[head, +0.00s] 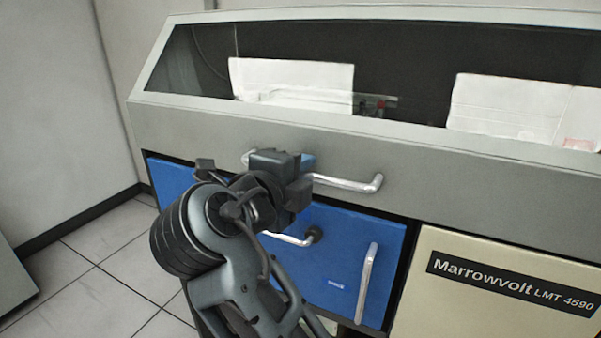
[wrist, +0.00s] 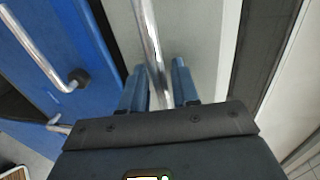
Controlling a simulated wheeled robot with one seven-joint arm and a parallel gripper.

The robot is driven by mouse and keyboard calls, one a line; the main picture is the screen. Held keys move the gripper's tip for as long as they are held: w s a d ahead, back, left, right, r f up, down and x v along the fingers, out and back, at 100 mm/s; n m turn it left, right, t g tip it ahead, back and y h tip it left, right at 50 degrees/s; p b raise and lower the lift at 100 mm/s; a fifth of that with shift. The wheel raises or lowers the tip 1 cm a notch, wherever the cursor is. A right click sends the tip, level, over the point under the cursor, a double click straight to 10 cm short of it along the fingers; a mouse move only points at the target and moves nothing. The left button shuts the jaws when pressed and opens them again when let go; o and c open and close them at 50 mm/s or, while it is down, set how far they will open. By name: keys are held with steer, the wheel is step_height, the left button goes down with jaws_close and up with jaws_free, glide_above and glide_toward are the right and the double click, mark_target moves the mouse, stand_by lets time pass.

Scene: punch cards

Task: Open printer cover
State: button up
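The printer's cover (head: 400,148) is a grey panel with a clear sloping window, and it looks closed. A long silver handle (head: 350,184) runs along its front. My gripper (head: 297,165) is at this handle and hides its middle part in the head view. In the wrist view the cover's handle (wrist: 146,30) runs between the two blue fingers of my gripper (wrist: 158,75). The fingers stand apart, one on each side of the bar, with small gaps showing. The fingertips are mostly hidden in the head view.
Below the cover is a blue panel (head: 345,225) with a vertical silver handle (head: 367,283) and another bar handle (head: 290,239). A cream panel (head: 470,310) labelled Marrowvolt stands at the right. White paper (head: 290,78) lies behind the window. Tiled floor (head: 110,255) is free at the left.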

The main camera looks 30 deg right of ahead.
jaws_close()
stand_by(0.3)
